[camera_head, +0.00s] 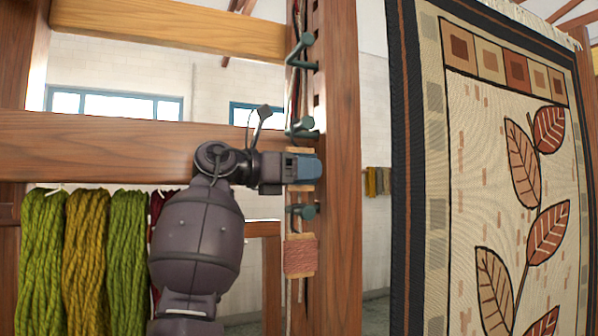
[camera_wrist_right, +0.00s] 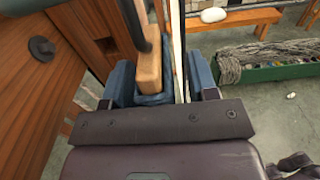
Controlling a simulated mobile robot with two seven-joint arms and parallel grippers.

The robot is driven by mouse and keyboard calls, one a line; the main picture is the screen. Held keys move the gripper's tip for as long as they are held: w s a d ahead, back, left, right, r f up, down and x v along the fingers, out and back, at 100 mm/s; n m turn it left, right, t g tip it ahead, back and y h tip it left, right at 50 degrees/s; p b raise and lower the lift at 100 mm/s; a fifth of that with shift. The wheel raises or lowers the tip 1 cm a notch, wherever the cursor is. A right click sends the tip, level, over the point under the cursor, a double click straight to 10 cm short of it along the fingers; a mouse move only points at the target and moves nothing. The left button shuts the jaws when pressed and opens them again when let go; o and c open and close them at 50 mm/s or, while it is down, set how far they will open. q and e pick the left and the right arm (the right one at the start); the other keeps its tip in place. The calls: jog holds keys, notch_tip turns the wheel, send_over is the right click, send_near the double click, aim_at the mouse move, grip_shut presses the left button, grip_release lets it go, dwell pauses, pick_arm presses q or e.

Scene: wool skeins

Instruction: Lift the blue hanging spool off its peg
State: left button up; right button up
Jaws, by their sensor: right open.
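The blue hanging spool shows in the right wrist view as a pale wooden end (camera_wrist_right: 149,72) with blue winding (camera_wrist_right: 152,99) below it. In the head view only its wooden upper end (camera_head: 299,154) and a bit of its lower end show; my gripper hides the rest. It hangs below a dark green peg (camera_head: 303,130) on the wooden post. My right gripper (camera_head: 305,168) is at the spool, its blue fingers open. In the wrist view the spool lies between the fingers (camera_wrist_right: 160,85), nearer the left one. My left gripper is out of view.
A pink spool (camera_head: 300,256) hangs below a lower peg (camera_head: 303,212). Another peg (camera_head: 302,48) is higher on the post (camera_head: 338,180). Green and ochre skeins (camera_head: 85,250) hang at left. A leaf-patterned tapestry (camera_head: 510,150) stands at right. A green trough (camera_wrist_right: 270,72) lies beyond.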

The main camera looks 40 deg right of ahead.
grip_shut()
dwell(0.3)
